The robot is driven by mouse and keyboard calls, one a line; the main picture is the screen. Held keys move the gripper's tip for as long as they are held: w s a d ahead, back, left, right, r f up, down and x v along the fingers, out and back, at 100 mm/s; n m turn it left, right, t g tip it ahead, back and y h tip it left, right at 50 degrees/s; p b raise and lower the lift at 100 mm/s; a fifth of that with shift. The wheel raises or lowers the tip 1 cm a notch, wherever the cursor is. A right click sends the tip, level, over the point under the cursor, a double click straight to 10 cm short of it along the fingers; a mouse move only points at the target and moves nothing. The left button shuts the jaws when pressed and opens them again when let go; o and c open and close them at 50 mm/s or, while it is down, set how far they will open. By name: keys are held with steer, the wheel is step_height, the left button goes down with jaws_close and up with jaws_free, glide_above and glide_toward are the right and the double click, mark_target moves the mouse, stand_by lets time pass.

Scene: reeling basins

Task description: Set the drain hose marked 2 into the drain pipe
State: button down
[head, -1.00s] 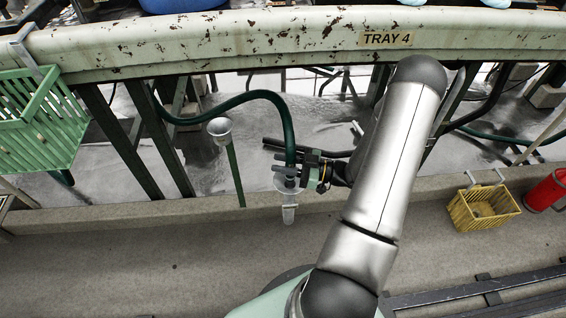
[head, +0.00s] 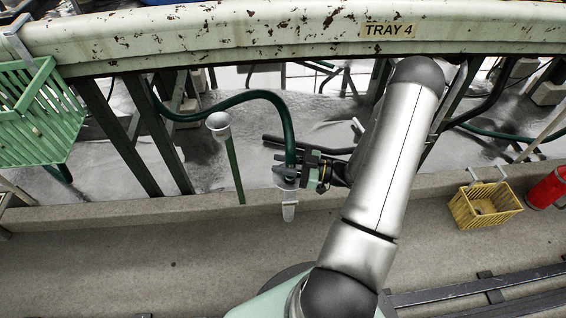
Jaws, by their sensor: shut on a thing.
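A dark green hose (head: 246,97) comes from under the tray at the left, arches over and drops at its right end into my gripper (head: 287,174). My gripper is shut on the hose near its lower end. A pale, translucent tapered piece (head: 289,203) shows directly below the fingers; I cannot tell whether it is the hose's end or a separate cup. A grey-white funnel (head: 218,121) tops a thin green pipe (head: 234,168) to the left, apart from my gripper. It looks like the drain pipe. No number 2 is readable on the hose.
A rusty pale tray rim (head: 250,36) marked TRAY 4 runs across above, on dark legs. A green slatted basket (head: 40,115) hangs at left. A yellow basket (head: 484,205) and red cylinder (head: 548,188) stand at right. A low concrete kerb (head: 130,216) lies below.

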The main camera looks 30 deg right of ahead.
mark_target(284, 179)
steer(key=shift+f+b, duration=0.6)
steer(key=shift+f, duration=0.45)
steer(key=shift+f, duration=0.2)
steer(key=shift+s+f+b, duration=0.1)
steer(key=shift+f+b, duration=0.45)
steer(key=shift+f, duration=0.2)
steer(key=shift+d+f, duration=0.1)
steer(key=shift+r+p, duration=2)
steer(key=shift+r, duration=0.55)
steer(key=shift+r+p, duration=0.7)
steer(key=shift+r, duration=0.1)
